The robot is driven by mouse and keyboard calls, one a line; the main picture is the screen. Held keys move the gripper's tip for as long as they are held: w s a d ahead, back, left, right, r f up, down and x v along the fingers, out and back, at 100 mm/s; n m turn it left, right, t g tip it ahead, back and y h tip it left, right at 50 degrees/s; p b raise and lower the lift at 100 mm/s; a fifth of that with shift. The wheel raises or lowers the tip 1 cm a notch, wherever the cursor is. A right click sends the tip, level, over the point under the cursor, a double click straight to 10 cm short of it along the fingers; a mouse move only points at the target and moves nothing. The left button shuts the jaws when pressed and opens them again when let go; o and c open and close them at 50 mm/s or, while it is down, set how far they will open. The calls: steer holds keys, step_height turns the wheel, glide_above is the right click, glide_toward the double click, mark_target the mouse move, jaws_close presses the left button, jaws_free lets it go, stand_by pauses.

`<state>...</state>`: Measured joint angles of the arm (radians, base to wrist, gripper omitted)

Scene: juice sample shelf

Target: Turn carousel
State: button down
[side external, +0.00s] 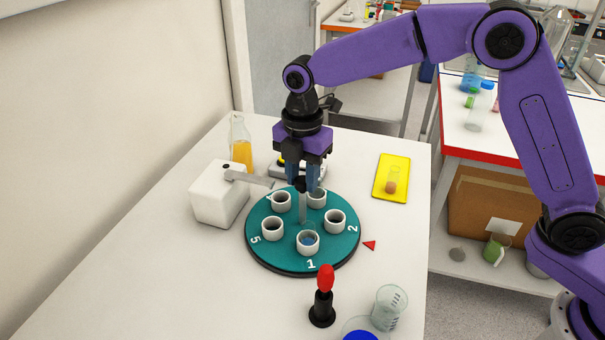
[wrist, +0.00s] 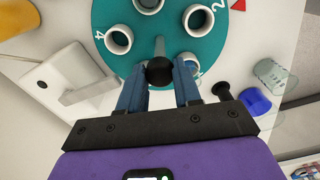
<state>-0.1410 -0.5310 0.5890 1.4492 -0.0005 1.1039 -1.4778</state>
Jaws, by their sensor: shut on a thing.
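The carousel (side external: 275,255) is a teal disc with several white cups in numbered places. Number 1 (side external: 310,264) faces the front, 2 (side external: 352,229) is at the right and 5 (side external: 254,240) at the left. The cup at 1 (side external: 307,246) has something bluish inside. A red triangle marker (side external: 370,245) lies on the table just off the disc, between 1 and 2. My gripper (side external: 302,182) is shut on the black knob (wrist: 159,71) atop the carousel's grey centre post (side external: 303,208). The wrist view shows a blue finger on each side of the knob.
A white box (side external: 218,195) with a grey arm reaching over the disc stands at the left. An orange flask (side external: 241,152) is behind it. A yellow tray (side external: 383,190) with a vial is at the right. A red-topped black stand (side external: 323,300) and a beaker (side external: 388,308) are in front.

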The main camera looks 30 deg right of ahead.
steer(key=shift+a+r+n, duration=0.1)
steer(key=shift+n, duration=9.1)
steer(key=c, duration=0.8)
jaws_free()
step_height(320, 180, up, 17)
steer(key=shift+r, duration=0.15)
